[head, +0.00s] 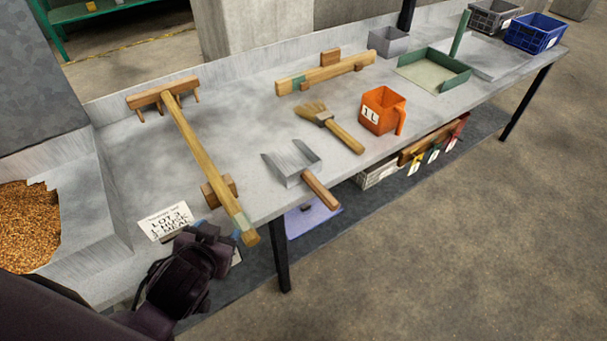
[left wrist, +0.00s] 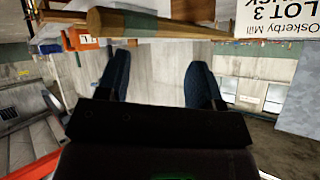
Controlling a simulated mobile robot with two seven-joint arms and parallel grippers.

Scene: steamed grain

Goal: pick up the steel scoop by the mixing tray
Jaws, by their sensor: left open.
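The steel scoop (head: 292,162) lies on the bench near its front edge, its wooden handle (head: 321,191) pointing over the edge. A grey metal tray (head: 92,235) with brown grain stands at the left end of the bench. My left gripper (head: 234,242) is low at the front edge, beside the lot card and the rake's handle end, left of the scoop and apart from it. In the left wrist view its two dark blue fingers (left wrist: 160,75) are spread with nothing between them. The scoop cannot be made out in that view. My right gripper is not in view.
A wooden rake (head: 192,140) lies between tray and scoop. A brush (head: 330,126), an orange jug (head: 380,108) and a wooden tool (head: 325,74) lie beyond the scoop. A lot card (head: 166,222) is at the front edge. A green-sided pan (head: 433,75) stands farther right.

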